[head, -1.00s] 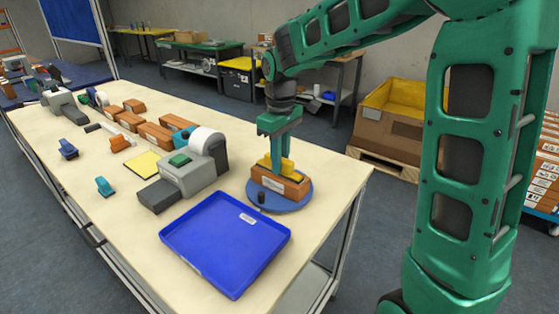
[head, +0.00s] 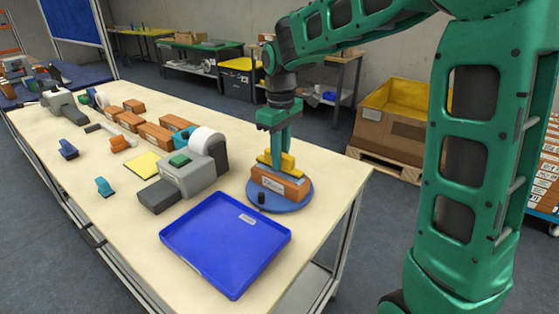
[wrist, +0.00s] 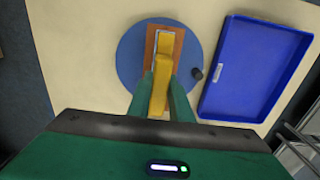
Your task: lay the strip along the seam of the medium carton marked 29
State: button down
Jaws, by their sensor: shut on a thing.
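An orange-brown carton (head: 294,187) with a white label on its near side sits on a round blue turntable (head: 296,204). Its marking is too small to read. My gripper (head: 280,150) is shut on a yellow tool (head: 288,163) over the carton's top. In the wrist view, my gripper (wrist: 161,88) holds the yellow tool (wrist: 160,97) lengthwise over the carton (wrist: 178,48), hiding much of its top. A thin pale line (wrist: 155,50) shows beside the tool. I cannot tell whether it is the strip, or whether the tool touches the carton.
A blue tray (head: 225,250) lies in front of the turntable, with a small black knob (head: 262,198) on the turntable's near edge. A grey machine with a white roll (head: 206,140) stands to the left. Several orange-brown cartons (head: 155,138) and small tools lie farther back.

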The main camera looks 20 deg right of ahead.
jog(key=shift+r, duration=2.65)
